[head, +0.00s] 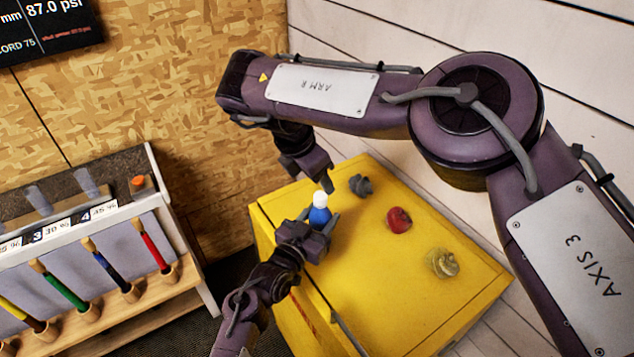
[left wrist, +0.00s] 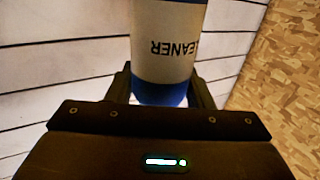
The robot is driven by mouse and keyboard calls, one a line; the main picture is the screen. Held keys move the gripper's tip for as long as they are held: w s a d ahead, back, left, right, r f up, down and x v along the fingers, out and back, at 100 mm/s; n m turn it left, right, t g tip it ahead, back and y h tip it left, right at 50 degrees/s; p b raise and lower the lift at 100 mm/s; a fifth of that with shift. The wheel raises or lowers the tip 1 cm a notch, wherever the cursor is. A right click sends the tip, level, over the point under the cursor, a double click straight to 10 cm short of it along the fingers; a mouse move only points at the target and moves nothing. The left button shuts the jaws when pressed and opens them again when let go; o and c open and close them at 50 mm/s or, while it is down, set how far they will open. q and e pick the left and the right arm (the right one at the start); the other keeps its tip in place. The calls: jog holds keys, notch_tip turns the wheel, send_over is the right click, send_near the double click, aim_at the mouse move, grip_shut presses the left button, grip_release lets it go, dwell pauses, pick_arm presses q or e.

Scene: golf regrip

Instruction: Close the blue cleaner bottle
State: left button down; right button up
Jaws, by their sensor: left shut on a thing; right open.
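The blue cleaner bottle (head: 319,217) has a white top (head: 320,198) and stands roughly upright over the near left part of the yellow cabinet top. My left gripper (head: 320,219) is shut around the bottle's body. In the left wrist view the bottle (left wrist: 172,40) sits between the fingers (left wrist: 160,92), with its white label and blue band showing and the lettering upside down. My right gripper (head: 326,184) is open, pointing down just above and slightly right of the white top. I cannot tell whether the white top is a cap, or whether the right fingers touch it.
On the yellow cabinet (head: 390,300) lie a grey lump (head: 360,185), a red lump (head: 398,219) and a beige lump (head: 442,263). A rack (head: 120,310) with several coloured-handled tools stands at left, an orange-topped item (head: 138,182) on it. Wooden walls close off the back.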

jog(key=shift+c, duration=0.2)
